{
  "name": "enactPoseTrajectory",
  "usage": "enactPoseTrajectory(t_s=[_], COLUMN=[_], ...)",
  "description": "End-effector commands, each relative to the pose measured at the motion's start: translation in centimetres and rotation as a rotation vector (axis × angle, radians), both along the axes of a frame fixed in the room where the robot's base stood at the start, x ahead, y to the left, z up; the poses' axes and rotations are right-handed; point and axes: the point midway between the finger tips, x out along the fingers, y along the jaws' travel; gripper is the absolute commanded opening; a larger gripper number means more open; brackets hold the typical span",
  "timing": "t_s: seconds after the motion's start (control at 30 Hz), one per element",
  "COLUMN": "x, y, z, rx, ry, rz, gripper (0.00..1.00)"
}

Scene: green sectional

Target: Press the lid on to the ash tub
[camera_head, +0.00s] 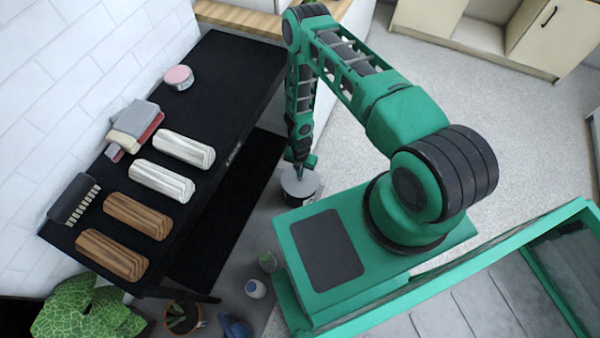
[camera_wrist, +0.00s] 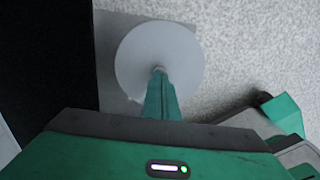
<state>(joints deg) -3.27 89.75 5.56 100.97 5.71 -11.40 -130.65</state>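The ash tub (camera_head: 304,198) is a grey round tub standing beside the black table, below my gripper (camera_head: 299,172). A round light-grey lid (camera_head: 292,184) lies over its top in the head view. In the wrist view the lid (camera_wrist: 160,45) shows as a pale disc seen from above and hides the tub. My gripper (camera_wrist: 159,75) points down at the lid's middle, with its fingers close together at the small central knob. They look shut on this knob. I cannot tell whether the lid is fully seated or a little above the rim.
The black table (camera_head: 235,75) at the left holds a pink-topped tin (camera_head: 179,77), white logs (camera_head: 185,149), brown logs (camera_head: 137,215) and a brush (camera_head: 73,200). Pale floor (camera_head: 350,130) lies open behind my arm.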

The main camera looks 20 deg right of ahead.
Motion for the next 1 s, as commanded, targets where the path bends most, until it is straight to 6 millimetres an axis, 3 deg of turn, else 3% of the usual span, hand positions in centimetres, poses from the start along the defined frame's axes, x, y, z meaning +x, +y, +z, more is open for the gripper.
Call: enactPoseTrajectory(t_s=[1.0], x=[0.0], y=[0.0], z=[-1.1], rx=[0.000], ry=[0.000], rz=[0.000], gripper=[0.00])
